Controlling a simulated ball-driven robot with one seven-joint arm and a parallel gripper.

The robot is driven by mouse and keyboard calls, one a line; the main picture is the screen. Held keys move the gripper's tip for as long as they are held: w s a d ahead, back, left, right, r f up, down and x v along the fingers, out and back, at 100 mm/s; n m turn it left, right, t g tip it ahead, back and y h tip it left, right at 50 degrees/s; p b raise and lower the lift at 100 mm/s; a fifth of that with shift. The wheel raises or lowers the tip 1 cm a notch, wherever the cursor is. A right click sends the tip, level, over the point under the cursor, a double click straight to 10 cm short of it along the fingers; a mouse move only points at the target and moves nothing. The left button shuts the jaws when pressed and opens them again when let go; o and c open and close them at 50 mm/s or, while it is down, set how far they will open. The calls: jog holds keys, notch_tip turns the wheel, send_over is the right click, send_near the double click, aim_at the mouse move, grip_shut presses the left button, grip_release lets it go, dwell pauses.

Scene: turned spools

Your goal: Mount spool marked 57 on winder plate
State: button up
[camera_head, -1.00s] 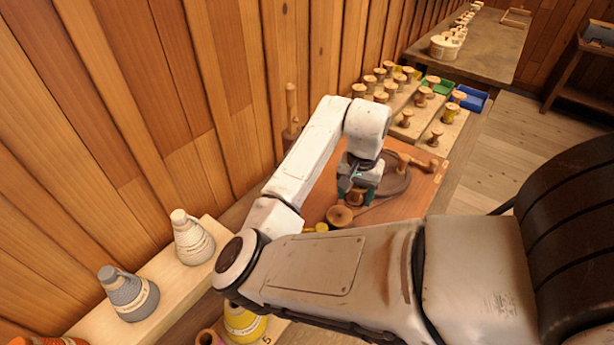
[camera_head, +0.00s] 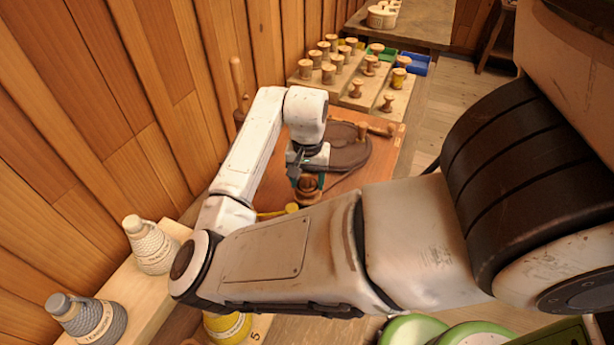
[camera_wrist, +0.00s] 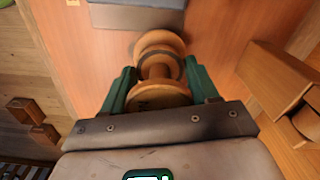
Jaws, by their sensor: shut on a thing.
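My gripper (camera_head: 308,182) is shut on a wooden spool (camera_wrist: 158,68), with a green finger on each side of it in the wrist view. The spool has pale round flanges and a darker waist. A dark mark on its near flange is too small to read. In the head view the spool (camera_head: 308,191) shows partly, below the jaws. The winder plate (camera_head: 350,150), a dark round disc with an upright peg, lies on the reddish-brown bench behind my gripper. The gripper is on the plate's near left side, apart from the peg.
Pale boards (camera_head: 345,92) with several spools stand behind the bench, beside a green and a blue tray (camera_head: 415,64). An upright wooden post (camera_head: 238,85) stands near the plank wall at left. Cone-shaped thread packages (camera_head: 152,247) sit on a shelf at front left.

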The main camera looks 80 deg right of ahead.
jog(key=shift+f, duration=0.45)
dwell(0.6)
jog(key=shift+p, duration=0.5)
dwell(0.7)
jog(key=shift+f+b, duration=0.35)
jog(key=shift+f, duration=0.2)
dwell(0.4)
jog(key=o, duration=0.8)
notch_tip(320, 180, up, 11)
jog(key=p, duration=1)
dwell(0.5)
